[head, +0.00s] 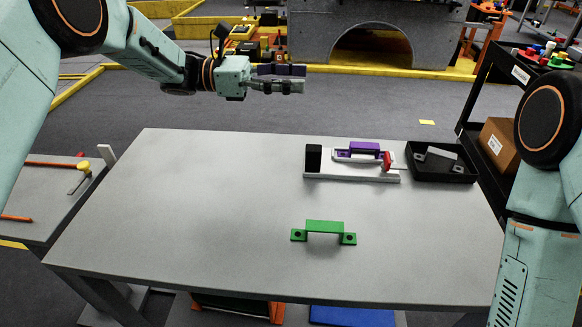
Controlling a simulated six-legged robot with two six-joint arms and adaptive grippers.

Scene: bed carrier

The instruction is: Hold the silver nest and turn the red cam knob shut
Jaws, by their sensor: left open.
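The silver nest (345,177) lies at the back right of the grey table, with a black block (313,158) at its left end. A purple bracket (365,148) sits in or on the nest; the exact fit is too small to tell. The red cam knob (387,161) stands at the nest's right end; whether it is turned shut is unclear. My left gripper (297,78) is open and empty, appearing above the table's back edge, up and left of the nest and apart from it. My right arm runs down the right edge; its gripper is out of view.
A green bracket (324,227) stands on the table in front of the nest. A black tray (468,176) with a grey bracket (440,160) is right of the nest. The table's (180,210) left half is clear. A black cart with a cardboard box (500,144) stands beyond its right edge.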

